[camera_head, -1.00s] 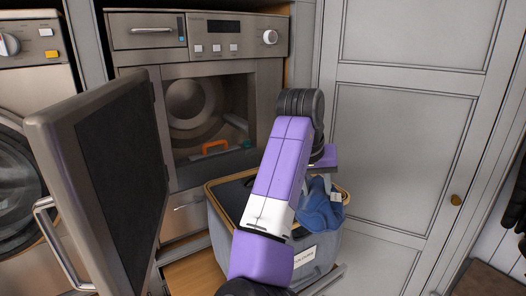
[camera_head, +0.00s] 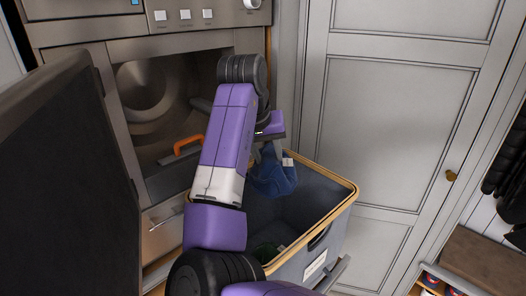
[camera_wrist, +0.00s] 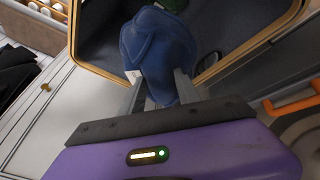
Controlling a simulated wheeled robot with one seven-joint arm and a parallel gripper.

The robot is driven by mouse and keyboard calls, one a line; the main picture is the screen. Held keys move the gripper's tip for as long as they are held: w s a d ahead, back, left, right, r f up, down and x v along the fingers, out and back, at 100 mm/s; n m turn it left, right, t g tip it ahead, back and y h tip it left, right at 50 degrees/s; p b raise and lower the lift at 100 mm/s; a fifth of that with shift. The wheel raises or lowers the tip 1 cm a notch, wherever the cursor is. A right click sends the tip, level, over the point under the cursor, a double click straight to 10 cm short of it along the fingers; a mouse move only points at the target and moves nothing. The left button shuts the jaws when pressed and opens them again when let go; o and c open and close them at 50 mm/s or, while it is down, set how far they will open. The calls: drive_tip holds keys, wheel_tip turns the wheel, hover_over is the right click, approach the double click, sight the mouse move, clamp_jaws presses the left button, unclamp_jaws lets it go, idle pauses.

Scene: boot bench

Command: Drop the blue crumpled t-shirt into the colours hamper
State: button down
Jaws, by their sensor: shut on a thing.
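The blue crumpled t-shirt (camera_head: 273,174) hangs from my gripper (camera_head: 268,148) over the grey hamper (camera_head: 338,205) with a wooden rim. In the wrist view the shirt (camera_wrist: 158,48) is pinched between the two fingers of my gripper (camera_wrist: 160,92), with a small white tag showing. The hamper's rim (camera_wrist: 78,45) surrounds the shirt in that view. The hamper has a white label on its front, too small to read now. A dark green thing (camera_head: 266,250) lies inside it. My arm hides the hamper's left part.
An open dark appliance door (camera_head: 65,170) stands at the left. Behind is a steel machine (camera_head: 150,100) with an orange handle (camera_head: 188,143). A grey cupboard door (camera_head: 400,130) is at the right, with a bench (camera_head: 485,245) beyond it.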

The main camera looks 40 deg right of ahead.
sight(264, 160)
drive_tip(key=shift+f+b, duration=2.8)
drive_tip(key=c, duration=0.8)
unclamp_jaws()
drive_tip(key=shift+o, duration=0.2)
drive_tip(key=v, duration=0.8)
drive_tip(key=shift+b, duration=0.4)
drive_tip(key=shift+s+f, duration=0.1)
drive_tip(key=shift+s, duration=0.05)
